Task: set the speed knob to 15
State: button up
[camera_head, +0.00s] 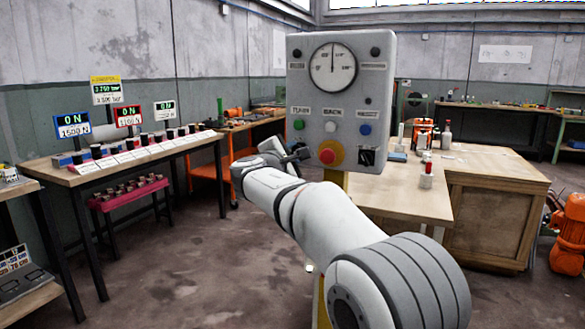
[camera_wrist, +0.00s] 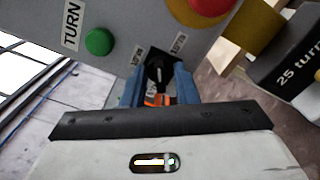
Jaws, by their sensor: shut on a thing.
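The grey control panel (camera_head: 355,110) stands upright in the middle of the head view. In the wrist view, a black knob (camera_wrist: 158,72) sits on a dark plate between the green button (camera_wrist: 99,41) and the red mushroom button (camera_wrist: 208,5). The two blue fingers of my gripper (camera_wrist: 158,82) are on either side of this knob and shut on it. An orange part shows between the fingers. In the head view my gripper (camera_head: 299,153) is at the panel's lower left and hides the knob.
A round gauge (camera_head: 333,67) is high on the panel; its needle points about straight up. A blue button (camera_head: 365,129) and a black switch (camera_head: 367,157) are at its right. A wooden bench (camera_head: 400,190) stands behind it. A table with ON displays (camera_head: 72,124) is at left.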

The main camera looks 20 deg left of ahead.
jog(key=shift+f+m+b, duration=0.2)
jog(key=shift+m+b, duration=3.25)
jog(key=shift+m, duration=0.75)
jog(key=o, duration=0.6)
jog(key=s, duration=0.7)
jog(key=shift+s+a, duration=0.3)
jog(key=shift+s, duration=0.1)
